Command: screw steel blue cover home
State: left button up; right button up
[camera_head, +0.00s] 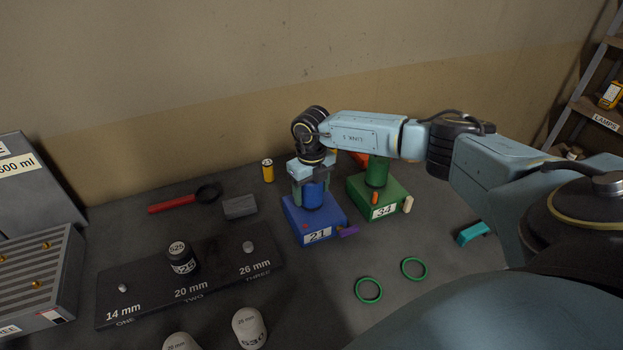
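A blue block (297,222) with a white label "21" stands mid-table. A blue cylinder (313,196) rises from its top, and I take this to be the steel blue cover. My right gripper (312,188) points straight down over it, with one finger on each side, and looks shut on it. The cylinder's top and any thread are hidden by the gripper, so I cannot tell how far down it sits. My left gripper is not in view.
Right beside stands a green block (380,196) labelled "34" with a green cylinder (377,172). Two green rings (369,290) lie in front. A yellow can (268,170) stands behind.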

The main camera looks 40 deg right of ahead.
jog(key=c, duration=0.8)
jog(key=m+p, duration=0.2)
jog(key=m, duration=0.1)
jog(key=shift+r+m, duration=0.1)
jog(key=shift+m, duration=0.2)
jog(key=shift+c, duration=0.4)
jog(key=shift+m, duration=0.3)
jog(key=shift+c, duration=1.6)
jog(key=o, duration=1.6)
notch_tip(320, 180, up, 13)
jog(key=shift+r+b, duration=0.1)
jog(key=shift+b, duration=0.6)
